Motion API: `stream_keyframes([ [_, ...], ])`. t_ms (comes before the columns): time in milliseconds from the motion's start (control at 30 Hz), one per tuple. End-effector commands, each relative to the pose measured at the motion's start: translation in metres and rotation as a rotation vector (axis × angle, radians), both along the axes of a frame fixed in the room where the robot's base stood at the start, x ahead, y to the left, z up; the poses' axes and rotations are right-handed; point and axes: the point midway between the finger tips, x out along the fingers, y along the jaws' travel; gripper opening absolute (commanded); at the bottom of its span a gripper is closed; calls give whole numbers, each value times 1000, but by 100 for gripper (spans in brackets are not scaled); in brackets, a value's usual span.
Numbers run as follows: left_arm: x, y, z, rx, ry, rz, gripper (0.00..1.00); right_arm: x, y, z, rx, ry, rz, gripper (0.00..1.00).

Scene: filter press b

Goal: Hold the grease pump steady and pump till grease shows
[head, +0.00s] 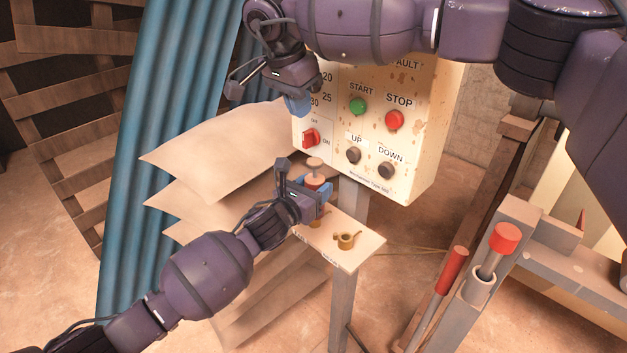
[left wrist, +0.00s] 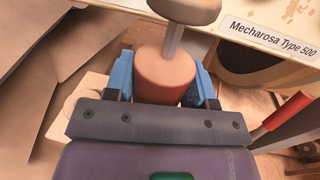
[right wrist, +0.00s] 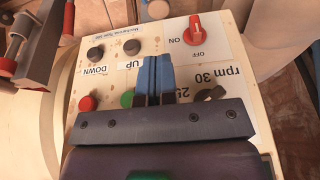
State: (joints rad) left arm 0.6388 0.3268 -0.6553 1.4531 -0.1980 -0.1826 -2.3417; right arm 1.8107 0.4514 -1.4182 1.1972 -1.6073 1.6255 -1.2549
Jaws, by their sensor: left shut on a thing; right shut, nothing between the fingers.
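The grease pump has a red-brown cylinder (left wrist: 166,76) with a plunger rod and a tan knob (left wrist: 190,9) above it. In the head view the pump's knob (head: 314,163) stands above a small shelf (head: 345,258). My left gripper (head: 309,187) is shut around the cylinder, with a blue finger on each side. The plunger stands up out of the cylinder. My right gripper (head: 298,104) is shut and empty, higher up beside the control box's left edge. Its blue fingers (right wrist: 154,77) are together in the right wrist view. I see no clear grease.
The control box (head: 425,130) with buttons and a red switch (head: 311,138) stands right behind the pump. A small brass pot (head: 346,240) sits on the shelf. Pale sheets (head: 215,150) lie left, before blue corrugated metal (head: 165,110). Red-topped levers (head: 505,238) stand at right.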

Motion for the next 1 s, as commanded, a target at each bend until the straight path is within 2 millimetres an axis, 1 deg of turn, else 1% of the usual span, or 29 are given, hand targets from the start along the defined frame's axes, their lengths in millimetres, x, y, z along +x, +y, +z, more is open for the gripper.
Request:
stream_keyframes([
  [400, 0, 1, 0, 1, 0, 1, 14, 0, 0, 1, 0, 0, 0, 0],
  [700, 0, 1, 0, 1, 0, 1, 14, -2, -4, 23, -1, 0, 2, 0],
  [1000, 0, 0, 0, 1, -1, 1, 14, -3, -4, 25, 1, 3, 2, 0],
])
